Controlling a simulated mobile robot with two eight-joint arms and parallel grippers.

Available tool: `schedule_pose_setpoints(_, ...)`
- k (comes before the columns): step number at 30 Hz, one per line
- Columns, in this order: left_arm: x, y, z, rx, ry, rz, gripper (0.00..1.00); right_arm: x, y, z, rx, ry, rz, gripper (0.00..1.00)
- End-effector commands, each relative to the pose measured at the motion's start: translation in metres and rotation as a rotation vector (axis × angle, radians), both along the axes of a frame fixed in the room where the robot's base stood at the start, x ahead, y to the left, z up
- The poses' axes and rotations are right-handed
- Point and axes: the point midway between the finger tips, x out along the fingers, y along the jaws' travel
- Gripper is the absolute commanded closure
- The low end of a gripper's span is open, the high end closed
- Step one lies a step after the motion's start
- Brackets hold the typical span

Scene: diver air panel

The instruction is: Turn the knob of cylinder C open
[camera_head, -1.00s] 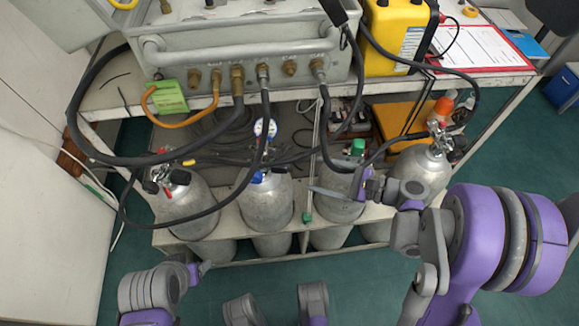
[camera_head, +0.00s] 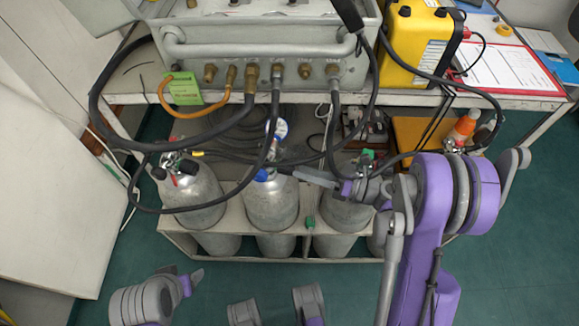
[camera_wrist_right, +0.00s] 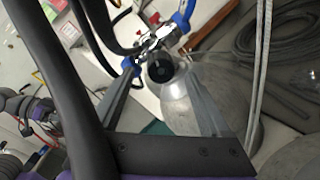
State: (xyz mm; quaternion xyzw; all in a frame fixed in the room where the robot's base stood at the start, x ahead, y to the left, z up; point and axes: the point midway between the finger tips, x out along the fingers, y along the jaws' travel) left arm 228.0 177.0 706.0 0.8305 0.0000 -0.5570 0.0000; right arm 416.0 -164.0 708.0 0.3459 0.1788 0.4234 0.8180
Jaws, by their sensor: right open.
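Several grey cylinders stand in a rack under the bench; I can read no letters on them. The second from left (camera_head: 272,205) has a blue-marked valve (camera_head: 264,174) and a gauge. The third (camera_head: 345,212) has a green cap (camera_head: 367,154) and is partly behind my right gripper. My right gripper (camera_head: 298,176) points left, its tips near the second cylinder's valve. In the right wrist view the open fingers (camera_wrist_right: 162,72) stand either side of a round black knob (camera_wrist_right: 160,68) with blue parts beside it; contact is unclear.
Black hoses (camera_head: 118,148) loop from the grey panel (camera_head: 265,55) down past the cylinder valves, close to my right gripper. The leftmost cylinder (camera_head: 192,197) has a red and black valve. A yellow case (camera_head: 415,45) stands on the bench. The green floor in front is open.

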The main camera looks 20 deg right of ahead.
Motion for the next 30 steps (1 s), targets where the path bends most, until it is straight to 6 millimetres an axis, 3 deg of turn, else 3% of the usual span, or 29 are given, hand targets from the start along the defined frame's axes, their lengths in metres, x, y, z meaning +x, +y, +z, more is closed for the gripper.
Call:
schedule_pose_setpoints(3, 0.0, 0.0, -0.001, 0.0, 0.0, 0.0, 0.31, 0.012, 0.019, 0.0, 0.001, 0.0, 0.005, 0.18)
schedule_pose_setpoints(9, 0.0, 0.0, -0.002, 0.0, 0.001, 0.0, 0.31, 0.025, 0.036, 0.0, 0.001, 0.0, 0.002, 0.18)
schedule_pose_setpoints(20, 0.0, 0.0, -0.002, 0.0, 0.001, 0.0, 0.31, 0.028, 0.039, 0.0, -0.001, 0.0, -0.001, 0.18)
schedule_pose_setpoints(30, 0.0, 0.0, -0.002, 0.0, 0.001, 0.0, 0.31, 0.028, 0.039, 0.0, -0.001, 0.0, -0.001, 0.8)
